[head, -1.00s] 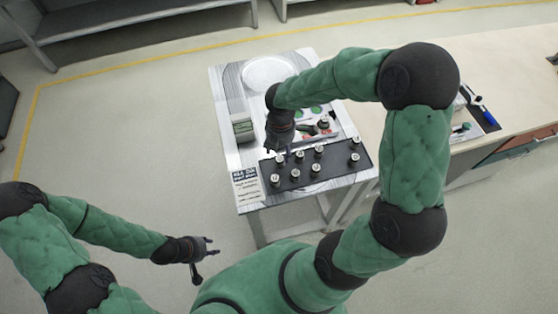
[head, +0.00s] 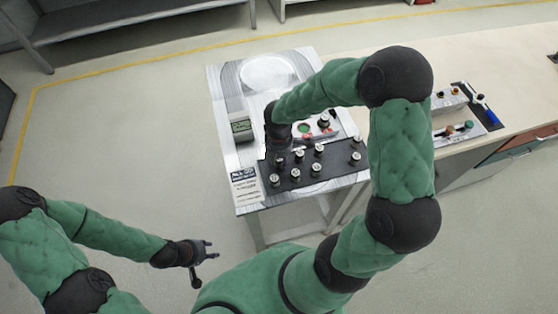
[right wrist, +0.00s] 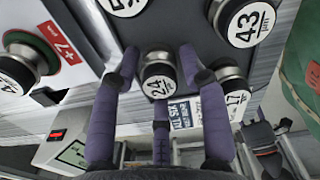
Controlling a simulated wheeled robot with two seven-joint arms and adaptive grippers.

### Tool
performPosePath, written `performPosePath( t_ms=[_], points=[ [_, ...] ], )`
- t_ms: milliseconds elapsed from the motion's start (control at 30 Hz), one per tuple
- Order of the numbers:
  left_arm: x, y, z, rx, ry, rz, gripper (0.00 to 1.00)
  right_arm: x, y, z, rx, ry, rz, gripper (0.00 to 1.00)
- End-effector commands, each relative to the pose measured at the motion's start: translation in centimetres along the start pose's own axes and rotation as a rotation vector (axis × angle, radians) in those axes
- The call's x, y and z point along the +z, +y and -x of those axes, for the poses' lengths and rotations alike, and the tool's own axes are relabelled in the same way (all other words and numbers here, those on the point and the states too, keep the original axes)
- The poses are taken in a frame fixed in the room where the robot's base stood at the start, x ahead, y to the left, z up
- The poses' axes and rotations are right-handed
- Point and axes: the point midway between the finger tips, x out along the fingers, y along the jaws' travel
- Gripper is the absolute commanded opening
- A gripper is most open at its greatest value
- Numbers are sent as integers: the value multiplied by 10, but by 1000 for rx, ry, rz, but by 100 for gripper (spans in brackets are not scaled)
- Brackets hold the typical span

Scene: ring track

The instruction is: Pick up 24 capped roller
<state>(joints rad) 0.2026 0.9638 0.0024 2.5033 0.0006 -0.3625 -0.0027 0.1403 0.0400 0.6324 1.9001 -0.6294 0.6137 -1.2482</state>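The capped roller 24 (right wrist: 158,78) is a metal cylinder with a white numbered cap, standing on the black tray (head: 340,163). In the right wrist view my right gripper (right wrist: 158,72) is open. Its purple fingers stand around roller 24, with gaps at both sides. In the head view my right gripper (head: 280,152) is over the tray's left back part, and my wrist hides roller 24 there. My left gripper (head: 208,249) is open and empty, low and away from the table.
Roller 43 (right wrist: 245,24) and roller 17 (right wrist: 234,92) stand close to the right finger. Several other capped rollers share the tray. A red +7 label (right wrist: 60,42) lies by another roller. A small display box (head: 241,128) stands at the table's left.

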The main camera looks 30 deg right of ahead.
Motion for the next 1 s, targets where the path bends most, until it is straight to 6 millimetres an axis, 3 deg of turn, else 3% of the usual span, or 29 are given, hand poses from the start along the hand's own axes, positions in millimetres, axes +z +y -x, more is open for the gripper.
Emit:
performPosePath(
  t_ms=[33,100,567,800,1000],
  points=[
    [0,0,0,0,0,0,40,0,0,0,0,0,0,19],
    [0,0,0,0,0,0,40,0,0,0,0,0,0,0],
    [0,1,2,0,0,0,40,0,0,6,1,0,0,0],
    [0,4,11,0,0,0,40,0,1,35,4,-1,0,0],
    [1,8,23,0,0,0,40,3,-28,70,5,-2,-1,0]
  ],
)
